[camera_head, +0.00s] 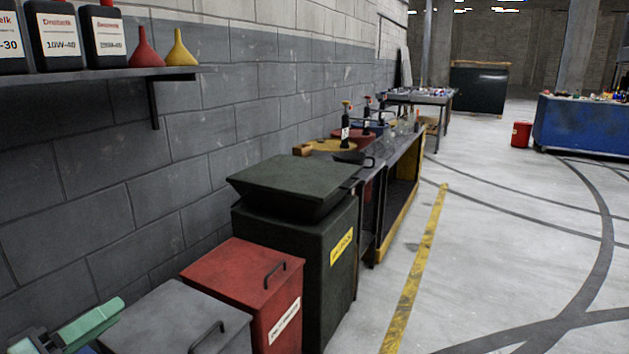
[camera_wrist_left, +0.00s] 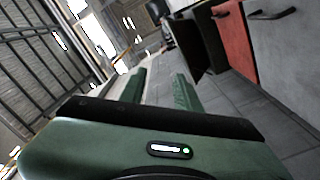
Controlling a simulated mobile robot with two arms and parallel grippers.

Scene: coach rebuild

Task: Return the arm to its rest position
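My left gripper (camera_head: 82,328) shows at the lower left corner of the head view, partly cut off by the frame edge. In the left wrist view its two green fingers (camera_wrist_left: 160,76) stand apart with nothing between them, so it is open and empty. It is near the grey lidded bin (camera_head: 165,318), in free air and apart from it as far as I can tell. My right gripper is not in view.
A red bin (camera_head: 240,275) and a dark bin (camera_head: 335,262) stand along the block wall. A shelf (camera_head: 110,74) with bottles and funnels is above left. A workbench (camera_head: 405,165) runs further back. The floor on the right (camera_head: 500,260) is clear.

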